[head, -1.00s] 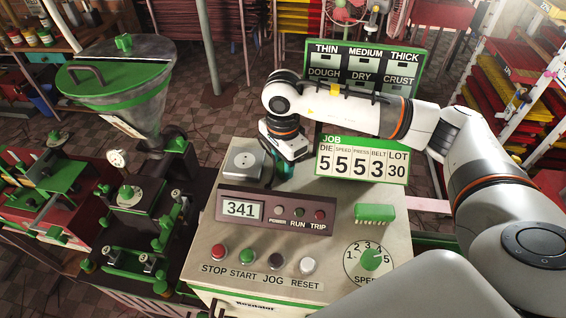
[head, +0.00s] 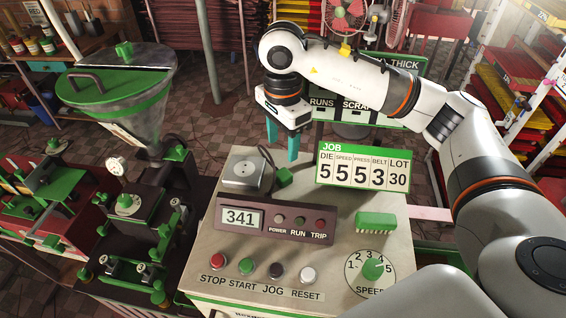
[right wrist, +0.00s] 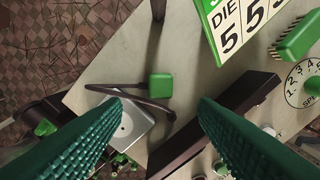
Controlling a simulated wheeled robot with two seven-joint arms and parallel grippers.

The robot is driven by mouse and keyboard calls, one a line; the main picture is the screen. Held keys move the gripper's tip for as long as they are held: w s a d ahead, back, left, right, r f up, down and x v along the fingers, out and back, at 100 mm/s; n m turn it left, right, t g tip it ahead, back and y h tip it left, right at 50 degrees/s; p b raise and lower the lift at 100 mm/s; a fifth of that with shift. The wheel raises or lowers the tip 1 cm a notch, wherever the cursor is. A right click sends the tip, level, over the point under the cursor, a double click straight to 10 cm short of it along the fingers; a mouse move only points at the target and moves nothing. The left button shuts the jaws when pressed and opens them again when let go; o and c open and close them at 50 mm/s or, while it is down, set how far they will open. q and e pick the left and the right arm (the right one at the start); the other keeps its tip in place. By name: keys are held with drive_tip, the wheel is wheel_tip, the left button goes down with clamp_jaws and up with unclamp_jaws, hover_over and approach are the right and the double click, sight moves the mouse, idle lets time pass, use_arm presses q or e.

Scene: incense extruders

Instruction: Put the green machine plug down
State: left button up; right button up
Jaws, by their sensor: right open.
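The green machine plug (head: 283,178) lies on the cabinet top, beside the grey socket plate (head: 243,171), with its dark cord looping next to it. In the right wrist view the plug (right wrist: 160,85) rests on the pale surface with the cord running left from it; the socket plate (right wrist: 128,125) is partly hidden by a finger. My right gripper (head: 283,146) is open and empty, above and behind the plug and apart from it. Its green ribbed fingers (right wrist: 158,108) stand wide apart in the wrist view. My left gripper is not in view.
The JOB sign (head: 364,166) stands right of the plug. The display panel (head: 275,222) with its readout lies in front. A green brush-like block (head: 376,224) and the speed dial (head: 372,268) are at right. A hopper machine (head: 120,95) stands left.

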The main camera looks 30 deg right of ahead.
wheel_tip(320, 180, up, 4)
drive_tip(key=shift+f, duration=0.2)
idle(0.5)
